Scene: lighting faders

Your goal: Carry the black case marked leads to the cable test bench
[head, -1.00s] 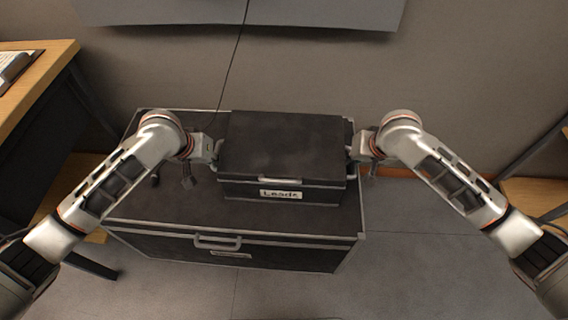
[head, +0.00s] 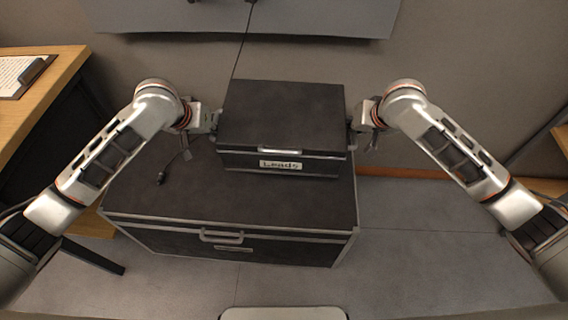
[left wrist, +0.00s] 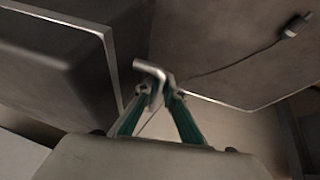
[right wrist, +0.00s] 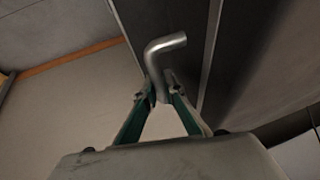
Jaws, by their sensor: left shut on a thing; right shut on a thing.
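The black case marked Leads (head: 282,118) is level over the back part of a larger black flight case (head: 240,205). I cannot tell whether there is a gap beneath it. My left gripper (head: 214,122) is shut on the metal handle at its left end; the handle shows in the left wrist view (left wrist: 150,70). My right gripper (head: 354,126) is shut on the matching handle at its right end, seen in the right wrist view (right wrist: 165,48). No label in view names the cable test bench.
A wooden table (head: 52,72) with a clipboard (head: 22,72) stands at the left. A cable plug (head: 161,178) lies on the large case. A grey panel (head: 300,18) is on the wall behind. Grey floor (head: 430,260) is open at the right front.

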